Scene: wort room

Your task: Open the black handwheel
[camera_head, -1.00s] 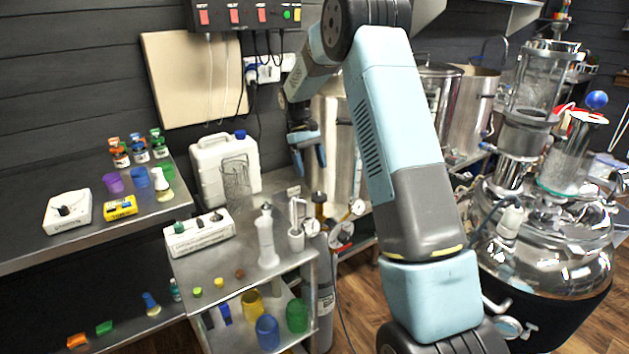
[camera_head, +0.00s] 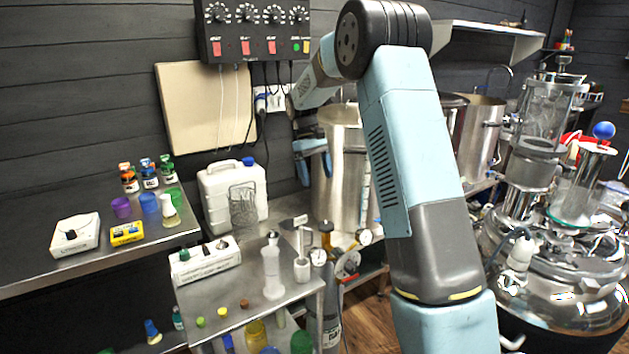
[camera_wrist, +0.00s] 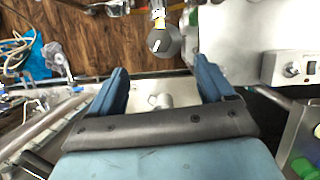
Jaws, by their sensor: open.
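I cannot clearly pick out a black handwheel in either view. A dark gas cylinder (camera_head: 332,312) stands beside the steel cart, with brass fittings and gauges (camera_head: 364,237) near its top. In the wrist view a dark rounded top (camera_wrist: 163,41) with a pale mark and yellow fittings above it lies beyond my fingertips. In the wrist view my gripper (camera_wrist: 161,72) shows two blue fingers spread wide. Nothing is held between them; a pale fitting on metal shows behind the gap.
The steel cart (camera_head: 205,292) carries glassware and a white device (camera_head: 205,260). A white jug (camera_head: 232,192) and steel pot (camera_head: 342,185) stand behind. A control box (camera_head: 255,30) hangs on the wall. A large shiny vessel (camera_head: 575,290) stands at right.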

